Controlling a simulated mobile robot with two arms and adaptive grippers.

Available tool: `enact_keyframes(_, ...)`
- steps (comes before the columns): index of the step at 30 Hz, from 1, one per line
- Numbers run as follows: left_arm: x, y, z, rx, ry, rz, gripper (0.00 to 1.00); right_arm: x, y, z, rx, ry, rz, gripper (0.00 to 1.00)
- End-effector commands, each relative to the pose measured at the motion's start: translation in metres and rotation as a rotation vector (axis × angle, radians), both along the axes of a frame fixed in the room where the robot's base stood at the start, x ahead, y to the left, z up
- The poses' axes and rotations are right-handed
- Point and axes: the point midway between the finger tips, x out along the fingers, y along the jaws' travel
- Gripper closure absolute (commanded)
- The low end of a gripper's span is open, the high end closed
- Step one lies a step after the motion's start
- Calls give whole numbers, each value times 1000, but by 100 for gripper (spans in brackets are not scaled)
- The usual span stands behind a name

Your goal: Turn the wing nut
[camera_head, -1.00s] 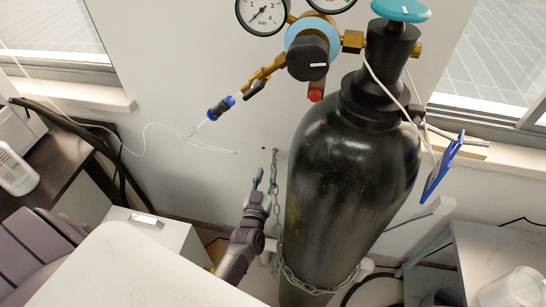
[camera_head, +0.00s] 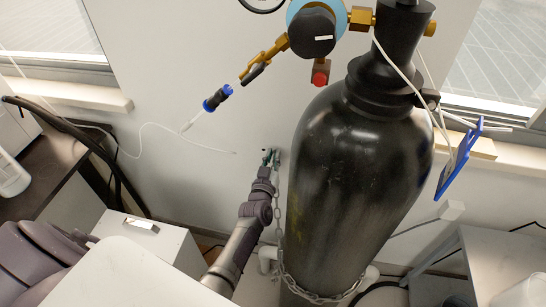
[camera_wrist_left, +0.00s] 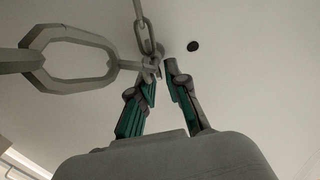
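My left gripper (camera_head: 270,157) reaches up to the wall just left of the black gas cylinder (camera_head: 355,185), at the upper end of the chain (camera_head: 277,205). In the left wrist view, its two green-padded fingers (camera_wrist_left: 161,72) lean inward with a narrow gap between their tips. The chain (camera_wrist_left: 75,60) runs past them, and a link end lies at or behind the fingertips. No wing nut can be clearly made out; a small grey fixture (camera_head: 278,155) at the chain's wall end is partly hidden by the gripper. My right gripper is not in view.
The brass regulator with a black knob (camera_head: 312,32) sits above left of the cylinder neck. A thin white tube (camera_head: 150,125) hangs along the wall. A white box (camera_head: 150,240) stands left of my arm. A dark hole (camera_wrist_left: 193,46) shows in the wall.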

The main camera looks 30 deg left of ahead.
Motion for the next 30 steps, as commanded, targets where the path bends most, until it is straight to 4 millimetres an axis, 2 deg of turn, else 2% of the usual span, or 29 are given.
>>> enact_keyframes(8,0,0,0,1,1,0,100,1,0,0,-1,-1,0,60)
enact_keyframes(15,0,-2,1,119,33,1,100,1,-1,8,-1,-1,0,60)
enact_keyframes(21,0,-2,-1,121,32,0,100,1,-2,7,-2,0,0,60)
enact_keyframes(26,0,-2,-1,121,32,0,73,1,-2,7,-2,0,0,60)
enact_keyframes(30,0,-2,0,120,32,0,70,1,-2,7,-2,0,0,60)
